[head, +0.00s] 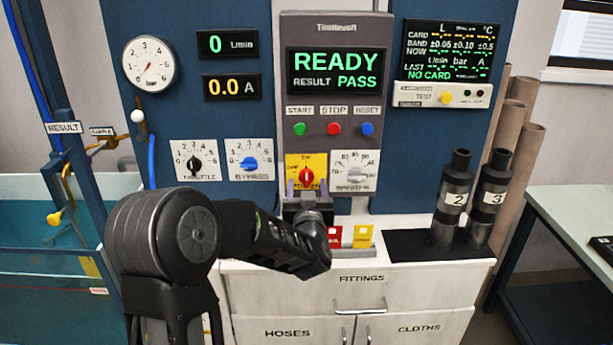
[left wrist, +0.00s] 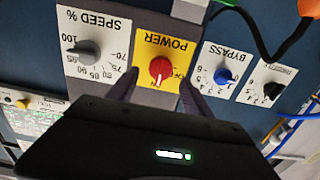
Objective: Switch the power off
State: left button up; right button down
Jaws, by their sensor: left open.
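The power switch is a red knob (head: 306,177) on a yellow plate marked POWER, low on the grey panel. Its pointer looks turned up toward ON, with OFF marked to the left. My left gripper (head: 306,188) is open, its two fingers pointing at the plate, one on each side of the knob's lower part. In the left wrist view the red knob (left wrist: 160,69) shows upside down between the fingertips (left wrist: 158,88). I cannot tell whether the fingers touch it. My right gripper is not in view.
A grey speed dial (head: 354,174) sits right of the knob. Start, stop and reset buttons (head: 334,129) are above it. A blue bypass knob (head: 249,163) is to the left. The display (head: 336,71) reads READY, PASS. Black tubes (head: 453,197) stand at right.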

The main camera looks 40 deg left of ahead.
aim_at(306, 179)
pick_arm(q)
jog(key=x, duration=0.4)
jog(key=shift+w+a+p, duration=0.3)
jog(key=shift+p, duration=0.1)
jog(key=shift+c, duration=0.2)
grip_shut()
